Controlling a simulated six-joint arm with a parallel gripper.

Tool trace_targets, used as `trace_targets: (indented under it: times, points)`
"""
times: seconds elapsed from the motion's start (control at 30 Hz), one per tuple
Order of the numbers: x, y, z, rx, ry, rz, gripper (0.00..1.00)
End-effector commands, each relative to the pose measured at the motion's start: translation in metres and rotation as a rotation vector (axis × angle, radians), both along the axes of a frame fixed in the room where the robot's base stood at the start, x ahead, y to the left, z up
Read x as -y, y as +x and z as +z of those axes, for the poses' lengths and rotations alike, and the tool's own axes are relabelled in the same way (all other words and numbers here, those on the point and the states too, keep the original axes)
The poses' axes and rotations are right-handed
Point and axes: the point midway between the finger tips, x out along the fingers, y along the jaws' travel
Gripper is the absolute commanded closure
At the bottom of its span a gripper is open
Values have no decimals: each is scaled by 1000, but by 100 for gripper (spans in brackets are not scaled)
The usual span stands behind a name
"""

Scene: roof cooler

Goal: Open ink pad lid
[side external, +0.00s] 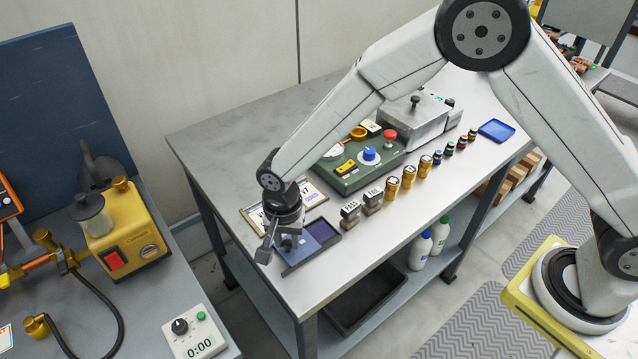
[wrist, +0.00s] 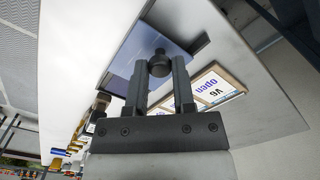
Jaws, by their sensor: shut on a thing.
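The ink pad (side external: 322,231) is a dark blue-purple rectangle in a dark frame near the left end of the bench. My gripper (side external: 285,243) is low over its left side and hides part of it. In the wrist view my gripper (wrist: 160,74) is shut on a round black knob (wrist: 160,60) held between the fingertips. A smooth bluish lid plate (wrist: 128,58) lies behind the knob, with a dark edge beside it. I cannot tell how far the lid is raised.
Cards (side external: 312,194) with printed letters lie behind the gripper. Two block stamps (side external: 350,213), several yellow bottles (side external: 408,176) and small ink bottles stand in a row to the right. A green box (side external: 352,168) is behind them. The bench front is clear.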

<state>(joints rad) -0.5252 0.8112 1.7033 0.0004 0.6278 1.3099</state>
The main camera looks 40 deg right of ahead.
Motion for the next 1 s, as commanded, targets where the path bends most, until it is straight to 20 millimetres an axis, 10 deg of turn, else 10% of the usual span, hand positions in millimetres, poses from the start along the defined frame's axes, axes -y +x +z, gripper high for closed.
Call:
trace_targets:
  times: [0.43, 0.47, 0.57, 1.0]
  points:
    - [-19, 1, 1, 3, 1, -1, 100]
    - [-19, 1, 1, 3, 1, -1, 62]
    - [-19, 0, 1, 3, 1, 0, 34]
    - [-18, 0, 4, 2, 1, 0, 34]
